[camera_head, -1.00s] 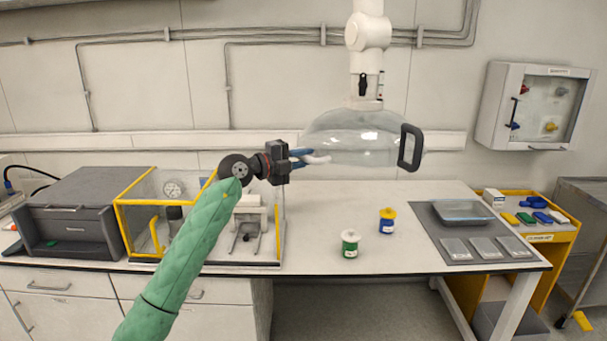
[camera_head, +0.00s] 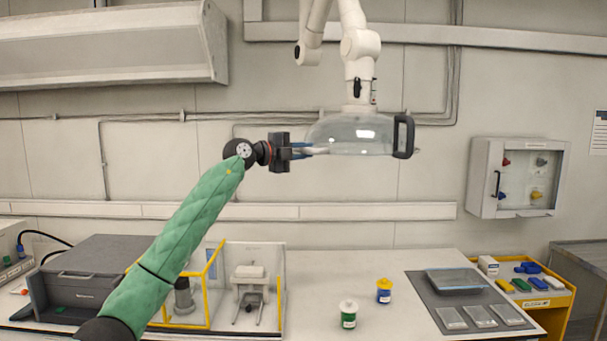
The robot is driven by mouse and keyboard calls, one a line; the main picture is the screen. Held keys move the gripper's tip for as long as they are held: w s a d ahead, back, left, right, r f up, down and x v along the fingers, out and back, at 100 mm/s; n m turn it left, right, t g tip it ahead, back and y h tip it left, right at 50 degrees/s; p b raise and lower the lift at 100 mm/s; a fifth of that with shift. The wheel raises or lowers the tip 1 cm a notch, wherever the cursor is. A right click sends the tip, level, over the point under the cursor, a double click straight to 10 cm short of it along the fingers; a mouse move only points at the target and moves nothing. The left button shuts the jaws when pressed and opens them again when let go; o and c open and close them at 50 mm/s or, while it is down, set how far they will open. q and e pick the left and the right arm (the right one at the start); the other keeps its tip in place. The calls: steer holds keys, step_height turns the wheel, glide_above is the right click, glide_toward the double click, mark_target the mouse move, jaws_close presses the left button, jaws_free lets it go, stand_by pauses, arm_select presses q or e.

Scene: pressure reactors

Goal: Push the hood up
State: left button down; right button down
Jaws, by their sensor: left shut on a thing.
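The hood (camera_head: 352,135) is a clear dome at the end of a white jointed arm (camera_head: 360,50) that comes down from above. It hangs well above the bench, with a black handle (camera_head: 403,136) on its right side. My left gripper (camera_head: 305,151) reaches in from the left and is shut at the hood's left side, on what looks like its pale left handle, mostly hidden by the fingers. My right gripper is not in view.
The bench (camera_head: 300,290) below carries a yellow-framed clear enclosure (camera_head: 215,285), a grey box (camera_head: 95,275), a green jar (camera_head: 348,314), a blue jar with a yellow lid (camera_head: 384,291) and a grey mat (camera_head: 425,290). A wall cabinet (camera_head: 483,178) is at right.

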arm_select(q)
step_height(320, 180, up, 4)
steer(key=shift+r, duration=0.3)
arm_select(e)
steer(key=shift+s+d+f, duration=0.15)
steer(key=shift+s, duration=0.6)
arm_select(q)
steer(key=c, duration=1.4)
jaws_free()
steer(key=shift+o, duration=0.2)
